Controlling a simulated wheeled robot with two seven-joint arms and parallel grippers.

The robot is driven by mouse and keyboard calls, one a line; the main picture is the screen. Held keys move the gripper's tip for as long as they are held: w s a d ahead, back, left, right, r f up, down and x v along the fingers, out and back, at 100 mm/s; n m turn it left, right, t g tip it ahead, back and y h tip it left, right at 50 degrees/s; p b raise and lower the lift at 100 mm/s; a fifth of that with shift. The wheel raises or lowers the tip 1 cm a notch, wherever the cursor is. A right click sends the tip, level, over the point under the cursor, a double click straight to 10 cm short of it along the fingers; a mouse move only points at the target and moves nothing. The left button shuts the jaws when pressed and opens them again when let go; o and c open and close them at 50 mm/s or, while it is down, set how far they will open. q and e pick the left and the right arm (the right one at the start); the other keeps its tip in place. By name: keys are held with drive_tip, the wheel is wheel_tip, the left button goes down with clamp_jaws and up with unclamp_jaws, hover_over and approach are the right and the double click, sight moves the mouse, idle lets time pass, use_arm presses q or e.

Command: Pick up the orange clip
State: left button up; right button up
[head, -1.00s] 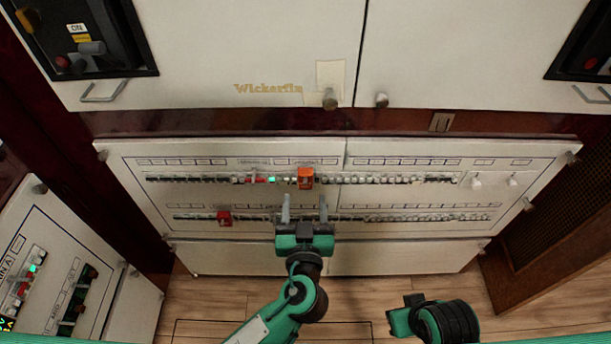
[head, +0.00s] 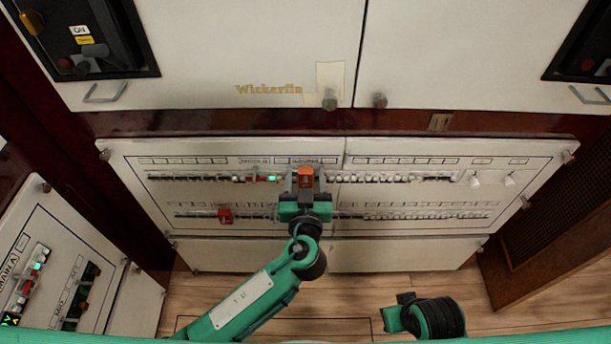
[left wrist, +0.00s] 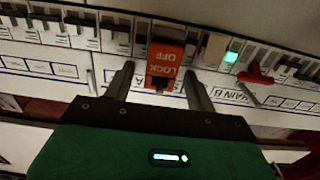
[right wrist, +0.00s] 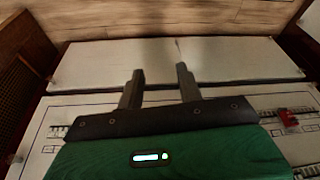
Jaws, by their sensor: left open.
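The orange clip (head: 305,177) sits on the upper breaker row of the panel. In the left wrist view the orange clip (left wrist: 165,58) carries the words LOCK OFF. My left gripper (head: 305,172) is open, with one finger on each side of the clip. In the left wrist view the left gripper's fingers (left wrist: 158,78) flank the clip with a gap showing on both sides. My right gripper (right wrist: 160,80) is open and empty, facing the panel's lower part and the floor. In the head view only its dark and green housing shows, at the lower right.
A red clip (head: 225,215) sits on the lower breaker row, left of my left arm. A green light (head: 272,178) and a red lever (left wrist: 256,75) are on the upper row beside the orange clip. A side panel (head: 110,285) stands at the left. The wood floor (head: 380,280) is clear.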

use_arm(q)
drive_tip(key=c, duration=1)
drive_tip(key=shift+c, duration=0.2)
use_arm(e)
drive_tip(key=shift+r, duration=0.1)
